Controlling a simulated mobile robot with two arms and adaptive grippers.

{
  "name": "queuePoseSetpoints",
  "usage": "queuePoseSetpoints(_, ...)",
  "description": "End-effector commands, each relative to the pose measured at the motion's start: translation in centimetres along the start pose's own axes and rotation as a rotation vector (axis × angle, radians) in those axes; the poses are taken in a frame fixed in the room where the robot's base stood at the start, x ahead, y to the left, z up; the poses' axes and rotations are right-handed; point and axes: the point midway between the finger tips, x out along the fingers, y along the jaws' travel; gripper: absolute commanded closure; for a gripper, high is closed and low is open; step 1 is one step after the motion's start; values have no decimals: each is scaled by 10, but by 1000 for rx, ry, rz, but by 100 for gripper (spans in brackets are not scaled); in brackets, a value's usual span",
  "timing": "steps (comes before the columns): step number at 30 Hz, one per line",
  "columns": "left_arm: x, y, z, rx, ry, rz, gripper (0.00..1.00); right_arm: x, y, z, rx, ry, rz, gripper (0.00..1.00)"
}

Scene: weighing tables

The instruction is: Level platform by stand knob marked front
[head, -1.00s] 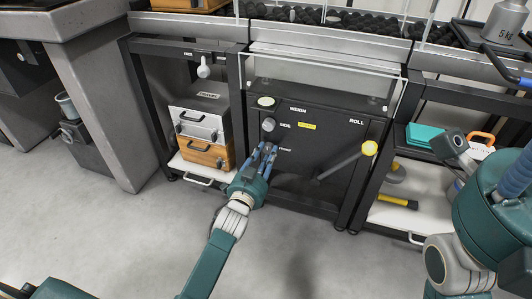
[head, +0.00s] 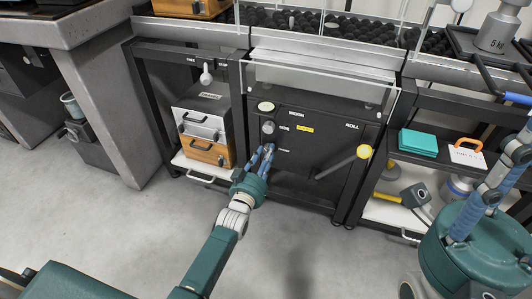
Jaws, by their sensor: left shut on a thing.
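The dark stand (head: 310,180) in the middle carries a knob marked SIDE (head: 268,127), with a pale round part (head: 265,106) above it near the WEIGH label. My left gripper (head: 268,148) is just below the SIDE knob, its blue fingers closed at the front-knob position. The fingers hide the knob they hold, and the small label beside it is too small to read clearly. The pale platform (head: 320,47) lies above the stand behind a clear panel. My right gripper (head: 500,170) is close to the camera at the right, away from the stand, its fingertips unclear.
A black lever with a yellow end (head: 364,151) sticks out from the stand near ROLL. A teal box (head: 418,143) is on the right rack. The floor in front (head: 290,250) is clear.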

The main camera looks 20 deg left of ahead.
Motion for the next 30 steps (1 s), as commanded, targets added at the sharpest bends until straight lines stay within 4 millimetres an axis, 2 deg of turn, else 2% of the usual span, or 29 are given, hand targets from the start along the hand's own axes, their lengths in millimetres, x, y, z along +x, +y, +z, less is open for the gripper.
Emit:
queuePoseSetpoints(15, 1, 0, -3, -18, 6, 1, 99, -1, 0, 0, 1, -4, 2, 60)
queuePoseSetpoints(16, 1, 0, -3, -18, 6, 1, 67, -1, 0, 0, 1, -4, 2, 60)
queuePoseSetpoints(18, 1, 0, -3, -18, 6, 1, 54, -1, 0, 0, 1, -4, 2, 60)
queuePoseSetpoints(26, 0, 0, -1, -18, 2, 0, 54, -1, 0, 1, 0, -6, 1, 60)
queuePoseSetpoints(30, -8, 0, 0, -18, 1, 0, 54, -1, 0, 1, 0, -6, 1, 60)
